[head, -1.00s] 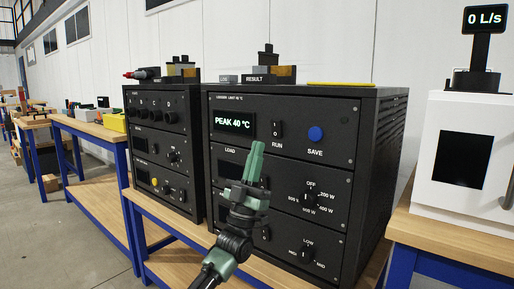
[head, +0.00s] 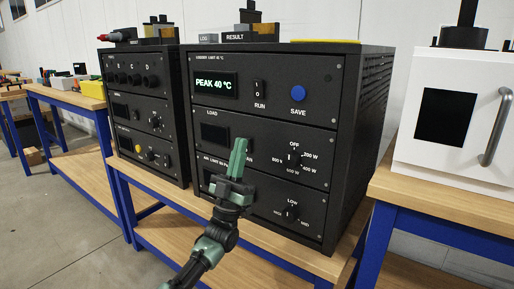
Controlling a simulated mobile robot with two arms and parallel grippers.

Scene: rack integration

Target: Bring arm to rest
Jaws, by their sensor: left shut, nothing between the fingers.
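My left gripper (head: 238,158) is in front of the large black rack unit (head: 330,120), over its middle panel. Its green fingers are together, point up and hold nothing. The arm comes up from the bottom of the head view. The rack's display (head: 216,84) reads PEAK 40 °C. A RUN switch (head: 258,93) and a blue SAVE button (head: 298,93) are beside it. Lower are a power dial (head: 294,158) and a LOW/MID dial (head: 291,211). The gripper and wrist hide part of the LOAD and airflow panels. My right gripper is out of view.
A smaller black unit (head: 145,115) stands at left on the same blue-legged wooden bench (head: 190,206). A white cabinet (head: 455,110) with a grey handle stands on another bench at right. More benches recede at far left. Floor (head: 60,230) is open at lower left.

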